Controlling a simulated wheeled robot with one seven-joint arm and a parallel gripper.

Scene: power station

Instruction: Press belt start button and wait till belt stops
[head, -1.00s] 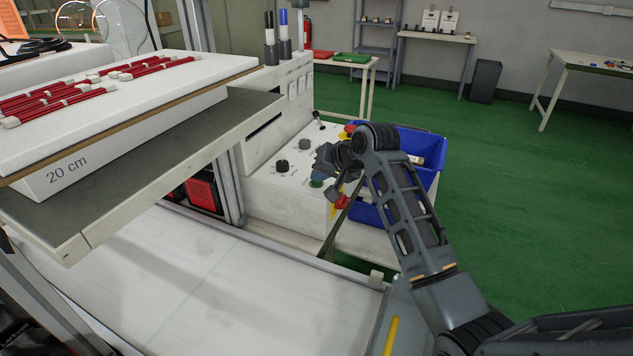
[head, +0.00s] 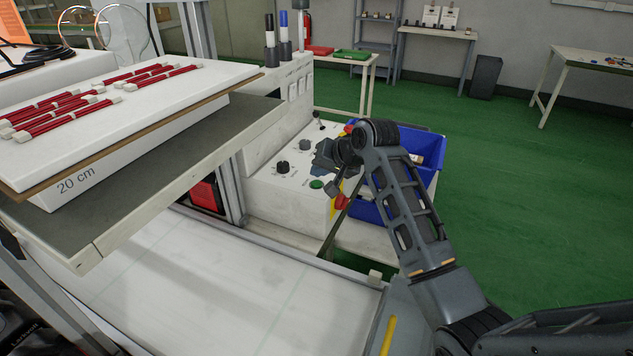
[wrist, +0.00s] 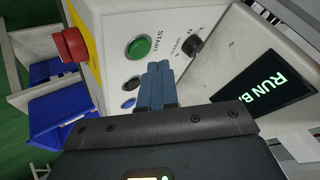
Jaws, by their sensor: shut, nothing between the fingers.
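The green start button (head: 316,184) sits on the white control box (head: 285,205) beside the belt. In the wrist view the green button (wrist: 138,47), labelled START, is fully visible and just beyond the fingertips. My gripper (wrist: 159,68) is shut and empty, pointing at the panel, with a gap to the button. The head view shows the gripper (head: 330,187) close to the button's right side. The white belt (head: 225,270) runs along the lower left. A display (wrist: 268,88) on the box reads "RUN B…", the rest cut off.
A red emergency knob (wrist: 71,44) on yellow is near the start button. Dark knobs (head: 282,167) are on the panel. A blue bin (head: 415,180) stands behind my arm. A shelf (head: 130,185) with red-and-white rods on a white block overhangs the belt.

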